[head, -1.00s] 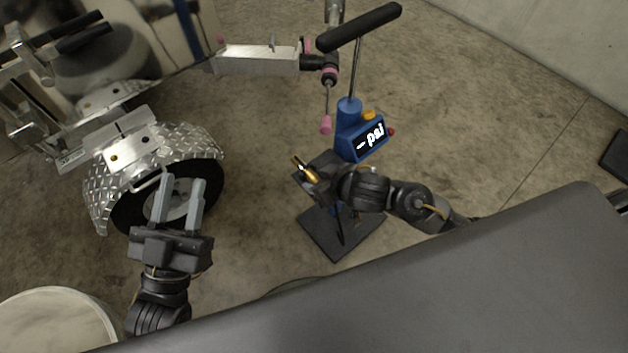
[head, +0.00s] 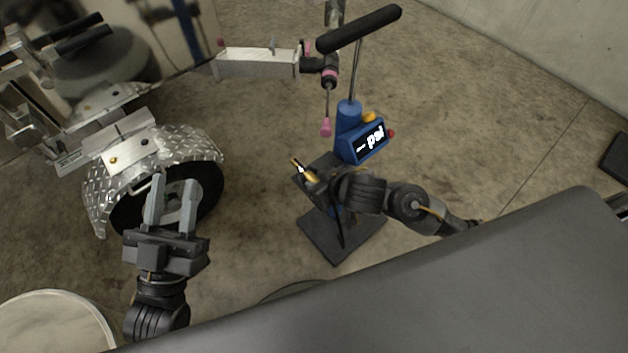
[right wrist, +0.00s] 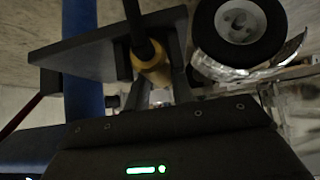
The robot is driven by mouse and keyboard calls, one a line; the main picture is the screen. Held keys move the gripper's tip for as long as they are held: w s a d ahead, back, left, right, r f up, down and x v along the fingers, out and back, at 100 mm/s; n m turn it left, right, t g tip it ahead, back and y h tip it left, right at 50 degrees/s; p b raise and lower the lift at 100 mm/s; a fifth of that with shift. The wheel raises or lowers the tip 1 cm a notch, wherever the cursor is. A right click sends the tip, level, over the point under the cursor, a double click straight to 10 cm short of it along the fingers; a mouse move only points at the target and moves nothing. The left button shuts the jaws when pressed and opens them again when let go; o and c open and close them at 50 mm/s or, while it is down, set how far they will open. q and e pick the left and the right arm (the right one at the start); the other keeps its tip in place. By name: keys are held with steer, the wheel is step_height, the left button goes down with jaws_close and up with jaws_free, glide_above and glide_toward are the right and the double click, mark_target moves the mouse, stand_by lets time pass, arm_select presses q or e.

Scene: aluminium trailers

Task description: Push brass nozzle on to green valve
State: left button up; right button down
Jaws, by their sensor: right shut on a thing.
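The brass nozzle (head: 304,170) is small and gold, and my right gripper (head: 314,180) is shut on it. It also shows in the right wrist view (right wrist: 150,60) between the fingers, with a black hose (right wrist: 136,20) running up from it. In the head view the nozzle is above the pump's dark base, well right of the trailer wheel. I cannot make out the green valve in either view. My left gripper (head: 175,184) is open and empty, in front of the wheel (head: 210,198) and overlapping its hub in the head view.
The blue pump (head: 348,135) with a lit display and a black handle (head: 360,28) stands close beside my right gripper. A diamond-plate fender (head: 100,190) covers the wheel. A silver beam (head: 258,62) juts out at the top. Concrete floor lies bare between wheel and pump.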

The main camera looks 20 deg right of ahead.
mark_target(309, 173)
arm_select(q)
steer(key=shift+d+f, duration=0.1)
arm_select(e)
steer(key=shift+r, duration=0.1)
stand_by(0.5)
